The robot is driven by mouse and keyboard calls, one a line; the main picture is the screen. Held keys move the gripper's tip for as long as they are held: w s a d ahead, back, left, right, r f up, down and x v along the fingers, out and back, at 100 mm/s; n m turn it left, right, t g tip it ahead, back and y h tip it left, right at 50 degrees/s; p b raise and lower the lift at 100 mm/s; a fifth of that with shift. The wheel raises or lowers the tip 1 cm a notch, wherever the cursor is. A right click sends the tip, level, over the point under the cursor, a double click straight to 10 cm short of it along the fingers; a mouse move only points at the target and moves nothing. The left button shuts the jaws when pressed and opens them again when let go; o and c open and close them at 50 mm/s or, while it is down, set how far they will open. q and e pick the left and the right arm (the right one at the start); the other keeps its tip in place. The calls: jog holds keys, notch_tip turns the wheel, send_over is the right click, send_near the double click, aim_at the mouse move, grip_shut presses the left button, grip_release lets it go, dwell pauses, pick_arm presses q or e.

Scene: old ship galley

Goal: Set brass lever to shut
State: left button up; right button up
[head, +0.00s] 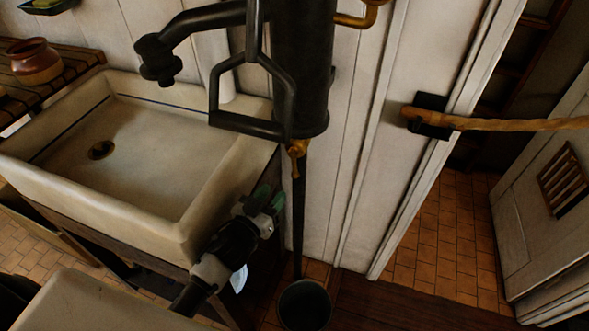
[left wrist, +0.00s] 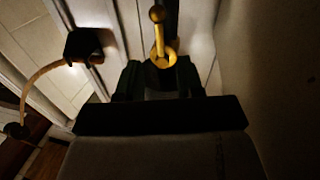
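The brass lever (head: 297,150) is a small brass piece at the bottom of a black upright pump cylinder (head: 303,70) on the white panelled wall. In the left wrist view the brass lever (left wrist: 160,50) shows a round knob above a ring-like part, just beyond the fingertips. My left gripper (head: 270,203) is below and slightly left of it in the head view, beside the sink's right end. In the left wrist view its two dark fingers (left wrist: 160,78) stand apart with nothing clearly held between them. My right gripper is not in view.
A pale stone sink (head: 185,225) stands at the left. The pump's black handle frame (head: 240,124) hangs above its edge. A dark bucket (head: 304,304) stands on the floor below. A rope (head: 510,124) runs from a black wall bracket (head: 430,117) across the doorway.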

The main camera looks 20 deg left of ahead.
aim_at(294, 172)
pick_arm(q)
jog(key=x, duration=1)
jog(key=shift+w+d, duration=0.2)
jog(key=shift+w, duration=0.15)
jog(key=shift+s, duration=0.1)
grip_shut()
